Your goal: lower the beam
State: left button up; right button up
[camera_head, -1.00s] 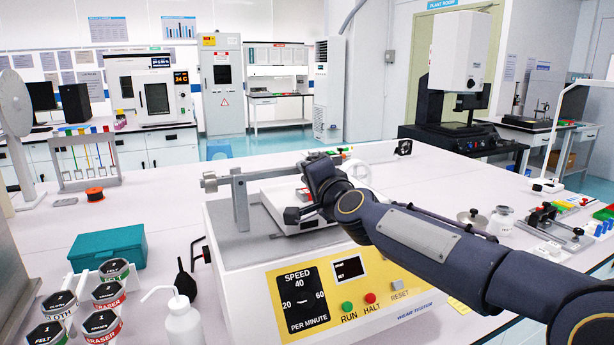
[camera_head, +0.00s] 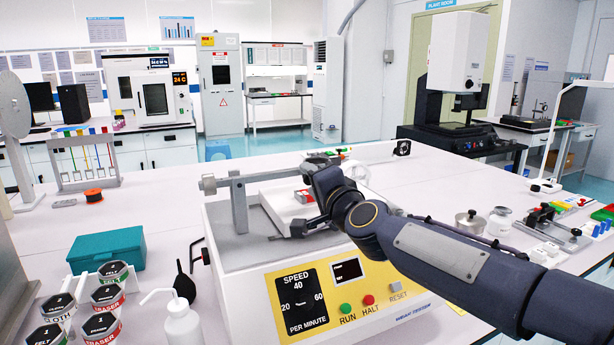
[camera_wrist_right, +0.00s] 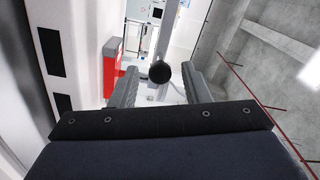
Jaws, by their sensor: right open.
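The wear tester (camera_head: 370,285) stands on the bench, with a yellow front panel. Its grey beam (camera_head: 262,177) sits raised on an upright post (camera_head: 239,205), looks about level, and has a round weight at its left end. The beam's right part is hidden behind my right arm. My right gripper (camera_head: 292,228) is over the tester's bed, below the beam's line. In the right wrist view, its two grey fingers (camera_wrist_right: 160,88) are apart. A dark ball knob (camera_wrist_right: 160,72) shows between or just beyond them; I cannot tell whether they touch it. My left gripper is out of view.
A teal box (camera_head: 107,249), several labelled jars (camera_head: 104,298) and a white wash bottle (camera_head: 182,325) stand left of the tester. A lidded metal pot (camera_head: 468,222) and a white jar (camera_head: 500,221) are to the right.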

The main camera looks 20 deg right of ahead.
jog(key=s, duration=0.4)
jog(key=shift+s+d, duration=0.1)
jog(key=shift+s, duration=0.05)
jog(key=s+a+f+n+g+y, duration=0.25)
jog(key=s+f+n+g, duration=0.35)
jog(key=s+f, duration=0.75)
jog(key=s+a+f+n+g+y, duration=0.1)
jog(key=s+a+f+n+g, duration=0.35)
jog(key=s+f, duration=0.9)
notch_tip(320, 180, up, 16)
jog(key=s+d+n+g+p, duration=0.1)
jog(key=s+n+g+p, duration=0.1)
jog(key=p, duration=1.3)
jog(key=shift+s+d+f+p, duration=0.15)
jog(key=shift+d+f+p, duration=0.1)
jog(key=shift+d+p, duration=0.15)
